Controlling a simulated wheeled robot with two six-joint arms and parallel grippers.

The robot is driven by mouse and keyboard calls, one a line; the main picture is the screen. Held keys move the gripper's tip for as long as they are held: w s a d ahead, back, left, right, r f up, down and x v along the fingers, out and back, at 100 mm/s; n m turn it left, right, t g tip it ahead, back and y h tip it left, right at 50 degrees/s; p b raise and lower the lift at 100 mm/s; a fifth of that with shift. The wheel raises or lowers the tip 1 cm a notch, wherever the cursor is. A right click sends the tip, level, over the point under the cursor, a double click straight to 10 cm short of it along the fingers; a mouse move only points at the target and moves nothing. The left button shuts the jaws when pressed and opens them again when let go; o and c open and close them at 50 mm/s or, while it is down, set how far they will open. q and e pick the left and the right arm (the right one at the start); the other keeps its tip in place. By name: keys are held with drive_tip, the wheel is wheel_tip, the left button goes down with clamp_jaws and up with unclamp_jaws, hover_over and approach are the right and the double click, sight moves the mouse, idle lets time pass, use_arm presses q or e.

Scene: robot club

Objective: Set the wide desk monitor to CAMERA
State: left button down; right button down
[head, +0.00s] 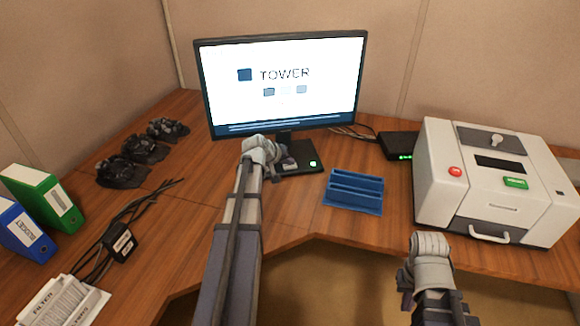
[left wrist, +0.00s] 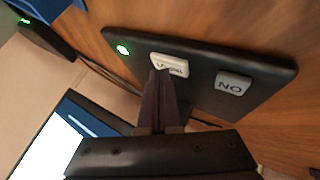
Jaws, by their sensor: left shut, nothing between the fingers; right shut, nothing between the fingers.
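The wide desk monitor (head: 281,85) stands at the back of the desk. My left gripper (head: 287,164) is shut and empty over the panel. Its fingertips (left wrist: 161,73) are at the white button's edge; I cannot tell whether they touch. My right gripper (head: 408,284) is shut and empty, near the desk's front edge.
A blue slotted tray (head: 353,191) lies right of the panel. A black box (head: 399,145) and a white machine (head: 492,185) stand at the right. Binders (head: 45,197), cables (head: 140,208) and dark objects (head: 137,149) occupy the left.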

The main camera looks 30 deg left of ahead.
sight(289, 168)
use_arm(q)
drive_tip(key=shift+f, duration=0.25)
drive_tip(key=shift+r, duration=0.1)
idle(0.4)
drive_tip(key=shift+r+p, duration=0.7)
drive_tip(key=shift+r, duration=0.15)
wheel_tip(289, 168, up, 5)
drive_tip(key=p, duration=0.5)
idle(3.3)
wheel_tip(289, 168, up, 4)
drive_tip(key=p, duration=0.3)
drive_tip(key=shift+f+p, duration=0.15)
drive_tip(key=shift+p, duration=0.25)
drive_tip(key=shift+f, duration=0.1)
